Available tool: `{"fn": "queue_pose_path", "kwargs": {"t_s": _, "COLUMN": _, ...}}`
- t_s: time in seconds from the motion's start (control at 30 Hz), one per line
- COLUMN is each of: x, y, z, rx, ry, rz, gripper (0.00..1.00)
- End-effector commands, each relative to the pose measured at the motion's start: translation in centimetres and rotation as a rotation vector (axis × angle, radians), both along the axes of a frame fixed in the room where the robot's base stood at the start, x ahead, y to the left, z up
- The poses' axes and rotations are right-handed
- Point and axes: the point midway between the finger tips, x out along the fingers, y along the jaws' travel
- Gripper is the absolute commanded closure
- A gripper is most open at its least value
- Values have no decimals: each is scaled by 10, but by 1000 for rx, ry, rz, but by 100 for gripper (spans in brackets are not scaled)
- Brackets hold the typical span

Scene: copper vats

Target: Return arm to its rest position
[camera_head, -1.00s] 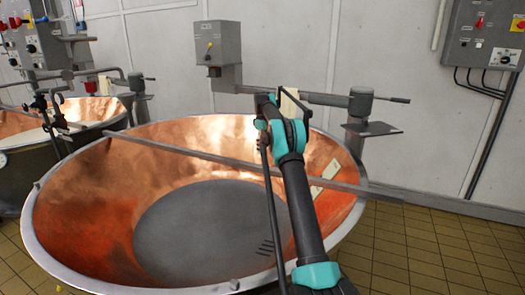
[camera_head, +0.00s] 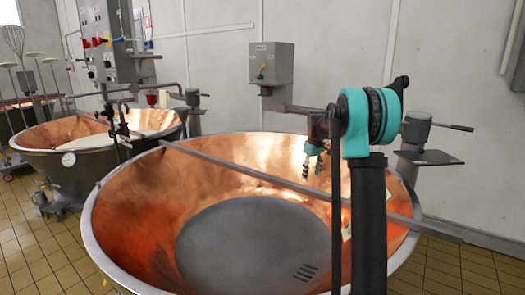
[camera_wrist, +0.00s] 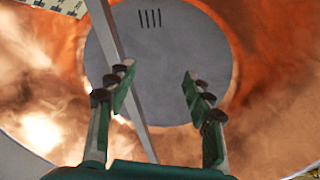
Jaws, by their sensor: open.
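My gripper (camera_wrist: 157,92) is open and empty in the wrist view, its two fingers spread apart above the copper vat. In the head view my gripper (camera_head: 313,162) hangs at the end of my arm, over the far right part of the vat. The large copper vat (camera_head: 135,215) has a grey round bottom, which fills the middle of the wrist view (camera_wrist: 190,60). My arm rises at the right of the head view and hides part of the vat's right side.
A grey bar (camera_head: 260,175) lies across the vat and passes beneath my gripper in the wrist view (camera_wrist: 128,75). A grey box on a bracket (camera_head: 271,62) stands behind the vat. A second vat (camera_head: 75,140) is at left. Tiled floor (camera_head: 40,255) is clear at front left.

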Motion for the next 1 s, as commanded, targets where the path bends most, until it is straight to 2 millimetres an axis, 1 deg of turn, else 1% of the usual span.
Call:
{"fn": "queue_pose_path", "kwargs": {"t_s": 0.03, "x": -19, "y": 2, "z": 0, "rx": 3, "ry": -10, "rz": -23, "gripper": 48}}
{"fn": "queue_pose_path", "kwargs": {"t_s": 0.27, "x": -102, "y": 10, "z": -7, "rx": 25, "ry": -59, "rz": -142, "gripper": 48}}
{"fn": "queue_pose_path", "kwargs": {"t_s": 0.3, "x": -117, "y": 11, "z": -10, "rx": 29, "ry": -66, "rz": -163, "gripper": 48}}
{"fn": "queue_pose_path", "kwargs": {"t_s": 0.47, "x": -181, "y": 16, "z": -24, "rx": 49, "ry": -99, "rz": -245, "gripper": 48}}
{"fn": "queue_pose_path", "kwargs": {"t_s": 0.5, "x": -197, "y": 17, "z": -29, "rx": 55, "ry": -106, "rz": -266, "gripper": 48}}
{"fn": "queue_pose_path", "kwargs": {"t_s": 0.57, "x": -222, "y": 19, "z": -36, "rx": 63, "ry": -120, "rz": -298, "gripper": 48}}
{"fn": "queue_pose_path", "kwargs": {"t_s": 0.6, "x": -239, "y": 20, "z": -42, "rx": 69, "ry": -127, "rz": -317, "gripper": 48}}
{"fn": "queue_pose_path", "kwargs": {"t_s": 0.67, "x": -264, "y": 21, "z": -51, "rx": 78, "ry": -139, "rz": -348, "gripper": 48}}
{"fn": "queue_pose_path", "kwargs": {"t_s": 0.7, "x": -281, "y": 22, "z": -58, "rx": 84, "ry": -147, "rz": -368, "gripper": 48}}
{"fn": "queue_pose_path", "kwargs": {"t_s": 0.77, "x": -306, "y": 23, "z": -68, "rx": 94, "ry": -159, "rz": -398, "gripper": 48}}
{"fn": "queue_pose_path", "kwargs": {"t_s": 0.8, "x": -323, "y": 24, "z": -76, "rx": 101, "ry": -167, "rz": -419, "gripper": 48}}
{"fn": "queue_pose_path", "kwargs": {"t_s": 0.87, "x": -349, "y": 25, "z": -87, "rx": 111, "ry": -178, "rz": -449, "gripper": 48}}
{"fn": "queue_pose_path", "kwargs": {"t_s": 0.9, "x": -364, "y": 26, "z": -95, "rx": 118, "ry": -186, "rz": -468, "gripper": 48}}
{"fn": "queue_pose_path", "kwargs": {"t_s": 1.0, "x": -398, "y": 27, "z": -112, "rx": 133, "ry": -201, "rz": -508, "gripper": 48}}
